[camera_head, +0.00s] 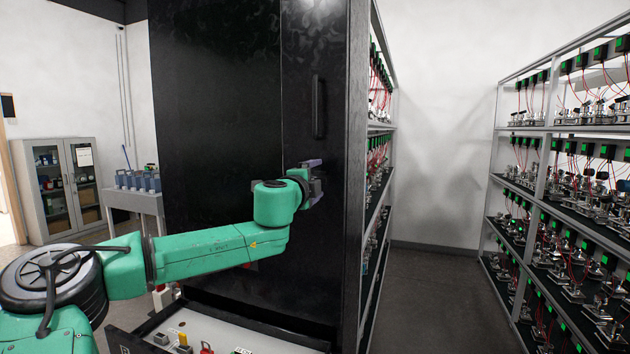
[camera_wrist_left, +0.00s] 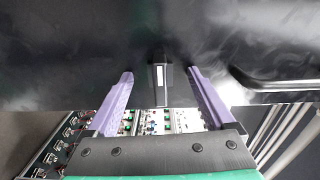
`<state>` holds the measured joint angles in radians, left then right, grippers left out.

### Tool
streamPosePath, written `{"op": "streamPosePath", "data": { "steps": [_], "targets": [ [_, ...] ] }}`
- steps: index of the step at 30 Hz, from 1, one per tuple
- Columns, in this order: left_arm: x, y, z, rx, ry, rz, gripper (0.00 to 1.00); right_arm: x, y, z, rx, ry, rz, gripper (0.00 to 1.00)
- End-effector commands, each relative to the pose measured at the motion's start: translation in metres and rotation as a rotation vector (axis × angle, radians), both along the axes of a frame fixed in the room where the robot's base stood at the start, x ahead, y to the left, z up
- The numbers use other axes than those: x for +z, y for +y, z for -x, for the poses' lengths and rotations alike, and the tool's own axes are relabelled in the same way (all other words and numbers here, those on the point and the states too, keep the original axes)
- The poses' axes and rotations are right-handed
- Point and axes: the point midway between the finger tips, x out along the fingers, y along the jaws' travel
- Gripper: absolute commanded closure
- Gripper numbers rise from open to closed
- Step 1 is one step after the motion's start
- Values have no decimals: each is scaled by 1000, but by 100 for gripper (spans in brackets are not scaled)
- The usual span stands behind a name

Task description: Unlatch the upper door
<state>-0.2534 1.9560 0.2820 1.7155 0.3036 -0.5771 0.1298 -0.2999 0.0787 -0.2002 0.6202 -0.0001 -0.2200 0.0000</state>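The black upper door (camera_head: 300,60) is the front of a tall black cabinet and looks closed, with a vertical bar handle (camera_head: 318,107). My left gripper (camera_head: 316,176) is in front of the door, below the handle. In the left wrist view my left gripper (camera_wrist_left: 160,76) is open, with two purple fingers spread apart. A small black latch-like part (camera_wrist_left: 159,80) with a white strip stands between the fingers, and I see no finger touching it. The bar handle (camera_wrist_left: 268,84) lies to the right there. In the head view the latch is hidden behind the gripper. My right gripper is not in view.
An open drawer or tray (camera_head: 225,338) with small parts juts out low in front of the cabinet. Shelving with red-wired devices (camera_head: 572,180) lines the right side, with a clear aisle (camera_head: 435,290) beside the cabinet. A grey glass-door cupboard (camera_head: 62,190) stands far left.

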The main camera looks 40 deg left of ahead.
Motion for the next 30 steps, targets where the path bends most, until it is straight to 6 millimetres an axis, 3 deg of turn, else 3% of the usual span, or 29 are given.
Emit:
{"op": "streamPosePath", "data": {
  "steps": [11,22,30],
  "targets": [
    [2,-1,4,0,-2,0,12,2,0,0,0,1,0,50],
    [2,-14,39,-3,-5,4,12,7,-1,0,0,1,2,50],
    [0,-20,57,-1,-1,1,12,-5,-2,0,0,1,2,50]
  ]
}}
